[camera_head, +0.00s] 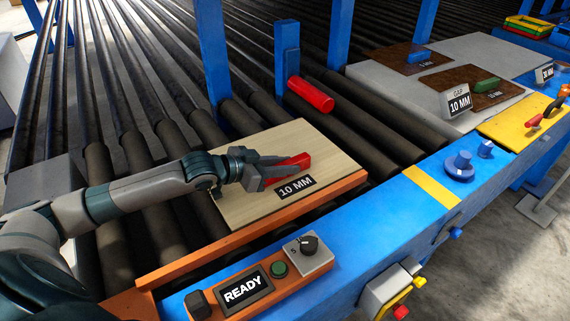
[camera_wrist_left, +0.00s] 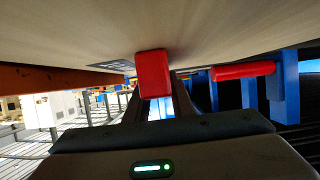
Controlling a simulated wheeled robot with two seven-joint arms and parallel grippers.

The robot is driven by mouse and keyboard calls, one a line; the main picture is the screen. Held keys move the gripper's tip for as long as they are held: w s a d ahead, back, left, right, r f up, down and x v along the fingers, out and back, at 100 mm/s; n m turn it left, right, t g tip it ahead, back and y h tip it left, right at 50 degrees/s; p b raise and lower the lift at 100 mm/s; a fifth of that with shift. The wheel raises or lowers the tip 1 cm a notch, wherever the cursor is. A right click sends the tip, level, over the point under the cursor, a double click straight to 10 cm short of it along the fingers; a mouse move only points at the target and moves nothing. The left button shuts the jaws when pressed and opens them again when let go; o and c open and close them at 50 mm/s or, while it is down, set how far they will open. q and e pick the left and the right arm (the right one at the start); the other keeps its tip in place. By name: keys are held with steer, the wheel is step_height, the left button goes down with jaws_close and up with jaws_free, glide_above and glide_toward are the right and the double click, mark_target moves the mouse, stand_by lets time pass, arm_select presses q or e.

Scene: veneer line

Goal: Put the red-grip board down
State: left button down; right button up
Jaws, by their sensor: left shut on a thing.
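The red-grip board (camera_head: 321,151) is a pale wooden panel with a "10 MM" label, at the centre of the head view over the rollers. Its red grip (camera_head: 292,163) stands on its face. My left gripper (camera_head: 280,170) is shut on this red grip. In the left wrist view the board (camera_wrist_left: 220,30) fills the top and the red grip (camera_wrist_left: 153,74) sits between the fingers. The board's front edge is close along the orange rail (camera_head: 250,228); I cannot tell whether it touches the rollers. My right gripper is not in view.
A blue front beam (camera_head: 380,225) carries a "READY" display (camera_head: 243,289) and a knob box (camera_head: 308,256). A red cylinder (camera_head: 311,94) on a blue post is behind the board. A grey table (camera_head: 408,85) at right holds brown boards with blue and green grips.

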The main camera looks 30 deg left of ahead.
arm_select(q)
steer(key=shift+r, duration=0.1)
steer(key=c, duration=1.5)
jaws_free()
